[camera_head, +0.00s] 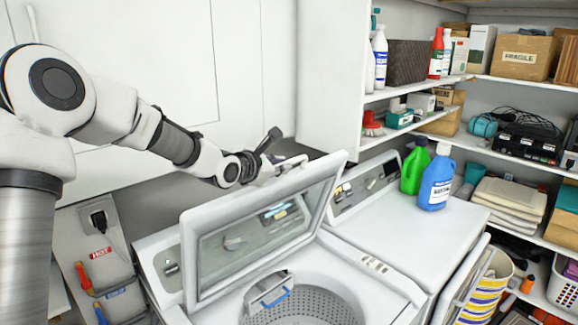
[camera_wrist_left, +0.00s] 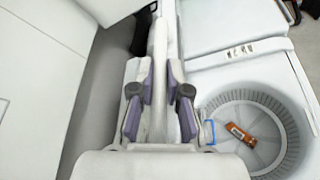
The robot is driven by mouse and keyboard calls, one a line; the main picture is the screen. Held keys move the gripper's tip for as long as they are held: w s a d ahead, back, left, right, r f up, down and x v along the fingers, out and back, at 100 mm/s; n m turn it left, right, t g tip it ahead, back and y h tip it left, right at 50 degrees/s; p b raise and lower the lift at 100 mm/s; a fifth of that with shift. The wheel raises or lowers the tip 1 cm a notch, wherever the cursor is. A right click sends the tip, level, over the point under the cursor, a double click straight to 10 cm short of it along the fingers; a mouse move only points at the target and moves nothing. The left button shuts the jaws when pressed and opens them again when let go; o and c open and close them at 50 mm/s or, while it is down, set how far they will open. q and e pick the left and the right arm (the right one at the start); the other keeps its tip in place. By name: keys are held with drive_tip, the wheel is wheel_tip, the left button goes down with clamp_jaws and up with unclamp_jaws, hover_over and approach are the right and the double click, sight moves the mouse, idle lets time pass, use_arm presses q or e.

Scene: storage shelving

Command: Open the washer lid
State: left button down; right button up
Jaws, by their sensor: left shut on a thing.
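The white washer lid (camera_head: 268,235) with a glass panel stands raised, tilted up over the open drum (camera_head: 315,305) of the washer. My left gripper (camera_head: 272,170) is at the top edge of the lid, partly hidden behind it in the head view. In the left wrist view the lid (camera_wrist_left: 158,110) shows edge-on, running between the two fingers of my left gripper (camera_wrist_left: 157,85), which is shut on it. The drum (camera_wrist_left: 265,105) lies open to the right there, with an orange-brown item (camera_wrist_left: 240,135) inside. My right gripper is not in view.
A second white machine (camera_head: 395,215) adjoins the washer on the right, with a green bottle (camera_head: 415,168) and a blue bottle (camera_head: 437,180) on top. Loaded shelves (camera_head: 520,85) stand behind. A striped basket (camera_head: 485,290) is at the lower right. The wall is close behind the lid.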

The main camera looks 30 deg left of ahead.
use_arm(q)
drive_tip(key=shift+s+f, duration=0.1)
drive_tip(key=shift+f, duration=0.2)
drive_tip(key=c, duration=1.3)
unclamp_jaws()
drive_tip(key=shift+o, duration=0.7)
drive_tip(key=shift+w+a+f, duration=0.1)
drive_tip(key=shift+w+a, duration=0.15)
drive_tip(key=shift+w, duration=0.05)
drive_tip(key=d+v, duration=0.1)
drive_tip(key=v, duration=0.6)
drive_tip(key=shift+a, duration=0.5)
drive_tip(key=shift+s+a, duration=0.1)
drive_tip(key=shift+s, duration=0.2)
